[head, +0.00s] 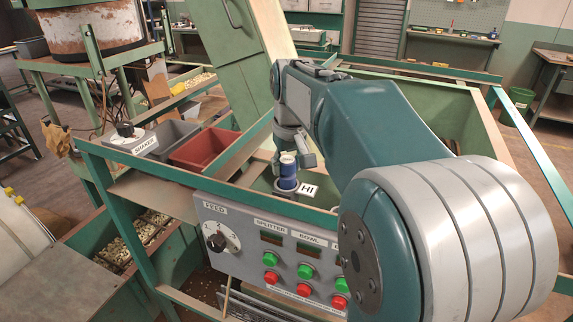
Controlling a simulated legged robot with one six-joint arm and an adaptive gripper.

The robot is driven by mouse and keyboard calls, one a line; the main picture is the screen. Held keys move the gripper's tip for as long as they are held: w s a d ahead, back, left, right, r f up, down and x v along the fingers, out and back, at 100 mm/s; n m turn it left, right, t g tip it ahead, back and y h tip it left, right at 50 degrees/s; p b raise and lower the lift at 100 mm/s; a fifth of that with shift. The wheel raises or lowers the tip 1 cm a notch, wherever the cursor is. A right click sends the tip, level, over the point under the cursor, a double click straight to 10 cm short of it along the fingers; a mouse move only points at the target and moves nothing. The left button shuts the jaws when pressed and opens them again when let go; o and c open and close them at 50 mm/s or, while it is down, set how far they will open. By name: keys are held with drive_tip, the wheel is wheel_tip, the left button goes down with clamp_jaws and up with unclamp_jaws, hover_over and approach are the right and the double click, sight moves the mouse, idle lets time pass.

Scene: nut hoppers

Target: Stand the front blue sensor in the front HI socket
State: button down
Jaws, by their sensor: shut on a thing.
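A blue sensor (287,183) with a pale top (288,158) stands upright just left of the white HI label (308,189). My gripper (290,160) is shut on the sensor's upper part, at the end of my teal and grey arm. A grey ring or socket rim (286,193) shows at the sensor's lower end. I cannot tell from this view how deep the sensor sits in it. My arm hides much of the hopper on the right.
A control panel (262,238) with a FEED dial and green and red buttons is in front. A red bin (204,149) and a grey bin (166,138) stand to the left, near the SHAKER label (145,145). Green frame rails (240,200) surround the hopper.

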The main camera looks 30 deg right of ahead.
drive_tip(key=shift+a, duration=0.25)
drive_tip(key=shift+f, duration=0.65)
idle(0.5)
drive_tip(key=shift+c, duration=2.4)
unclamp_jaws()
drive_tip(key=shift+s+a+r, duration=0.1)
drive_tip(key=shift+s+r, duration=0.2)
drive_tip(key=shift+r, duration=1.5)
drive_tip(key=shift+s+d+r, duration=0.1)
drive_tip(key=shift+s+r, duration=0.15)
drive_tip(key=shift+r, duration=1.55)
drive_tip(key=shift+s+a+r, duration=0.1)
drive_tip(key=shift+s+r, duration=0.2)
drive_tip(key=shift+r, duration=1.5)
